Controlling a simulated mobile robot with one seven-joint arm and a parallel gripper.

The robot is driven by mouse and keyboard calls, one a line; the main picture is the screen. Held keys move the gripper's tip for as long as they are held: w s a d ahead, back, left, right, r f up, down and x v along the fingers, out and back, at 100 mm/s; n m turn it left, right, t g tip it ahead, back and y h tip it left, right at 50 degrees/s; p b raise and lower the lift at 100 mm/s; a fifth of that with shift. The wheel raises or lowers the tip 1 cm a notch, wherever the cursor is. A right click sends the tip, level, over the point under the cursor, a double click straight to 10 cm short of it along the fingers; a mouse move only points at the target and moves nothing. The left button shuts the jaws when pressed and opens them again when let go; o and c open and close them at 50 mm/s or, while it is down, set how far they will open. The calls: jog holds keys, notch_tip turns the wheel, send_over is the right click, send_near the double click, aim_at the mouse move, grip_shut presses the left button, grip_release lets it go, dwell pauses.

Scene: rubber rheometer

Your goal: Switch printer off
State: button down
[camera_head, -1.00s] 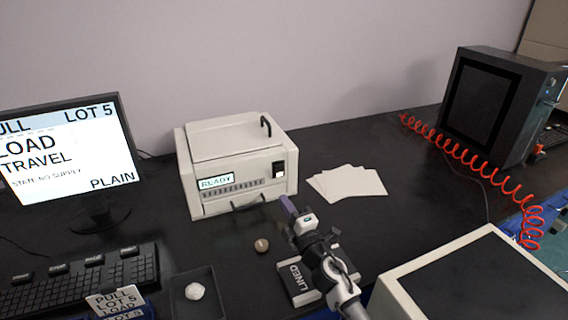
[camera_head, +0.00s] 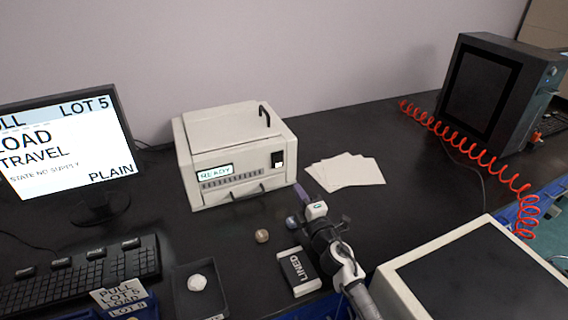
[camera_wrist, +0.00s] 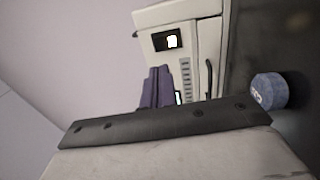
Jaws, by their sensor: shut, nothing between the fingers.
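The printer (camera_head: 230,190) is a cream box on the black bench, with a small display reading READY (camera_head: 214,172) on its front. A black rocker switch (camera_head: 278,159) with a white part sits at the right of its front face; the wrist view shows this switch (camera_wrist: 168,40) too. My gripper (camera_head: 299,188) is in front of the printer's lower right corner, apart from the switch. Its purple fingers (camera_wrist: 157,88) are together and empty in the wrist view, and they hide part of the printer's front there.
White sheets (camera_head: 345,171) lie right of the printer. A brown round piece (camera_head: 262,236), a blue-grey one (camera_head: 292,222) and a box marked LINED (camera_head: 299,271) lie in front. A monitor (camera_head: 66,150) stands left. A red coiled hose (camera_head: 470,150) runs at the right.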

jog(key=p, duration=0.3)
send_near(280, 159)
jog(key=x, duration=0.4)
jog(key=shift+w+a+r, duration=0.2)
jog(key=shift+w+r, duration=0.1)
jog(key=shift+x, duration=1)
jog(key=shift+w+f, duration=0.1)
